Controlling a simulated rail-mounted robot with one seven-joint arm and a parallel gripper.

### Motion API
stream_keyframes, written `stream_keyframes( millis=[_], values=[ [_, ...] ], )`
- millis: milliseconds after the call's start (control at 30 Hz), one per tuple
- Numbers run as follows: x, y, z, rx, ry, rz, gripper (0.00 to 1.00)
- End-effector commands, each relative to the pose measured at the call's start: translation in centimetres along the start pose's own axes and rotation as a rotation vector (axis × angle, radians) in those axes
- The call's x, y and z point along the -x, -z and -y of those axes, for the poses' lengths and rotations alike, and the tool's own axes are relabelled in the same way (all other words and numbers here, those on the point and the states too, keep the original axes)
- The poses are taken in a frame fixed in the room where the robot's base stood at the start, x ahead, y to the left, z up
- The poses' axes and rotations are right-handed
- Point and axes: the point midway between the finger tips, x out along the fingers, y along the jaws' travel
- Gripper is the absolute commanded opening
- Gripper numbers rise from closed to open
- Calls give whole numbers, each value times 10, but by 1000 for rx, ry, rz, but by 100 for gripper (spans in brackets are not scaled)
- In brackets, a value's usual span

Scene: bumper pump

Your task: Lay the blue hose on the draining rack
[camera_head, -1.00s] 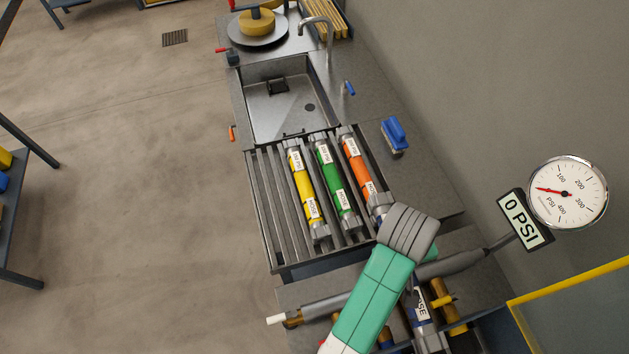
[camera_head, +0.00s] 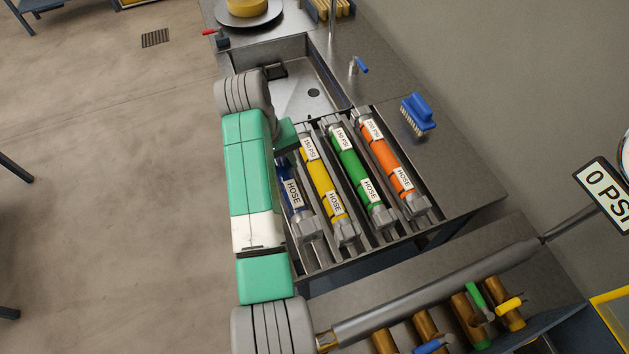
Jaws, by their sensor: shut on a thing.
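The blue hose (camera_head: 292,194) with its white HOSE label is at the left side of the draining rack (camera_head: 335,264), roughly parallel to the yellow hose (camera_head: 322,188). My gripper (camera_head: 287,142) is shut on the blue hose near its far end. The fingertips and that end of the hose are partly hidden by my arm. I cannot tell whether the hose touches the rack bars or is just above them. The green hose (camera_head: 357,176) and orange hose (camera_head: 390,160) lie farther right on the rack.
A sink (camera_head: 313,92) is beyond the rack. A blue brush (camera_head: 418,113) stands on the counter to the right. In front, a grey pipe (camera_head: 440,290) runs above several brass valves (camera_head: 466,318). My arm covers the rack's left edge.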

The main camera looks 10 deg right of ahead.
Motion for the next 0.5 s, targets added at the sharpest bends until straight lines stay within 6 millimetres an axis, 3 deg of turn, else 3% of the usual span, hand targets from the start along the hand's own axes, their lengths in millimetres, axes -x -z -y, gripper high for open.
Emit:
stream_keyframes(
  millis=[167, 367, 500],
  values=[
    [-10, 0, 2, 0, 0, 0, 0],
    [-46, 0, 9, 2, -1, 0, 0],
    [-49, 0, 10, 1, -1, -2, 0]
  ],
)
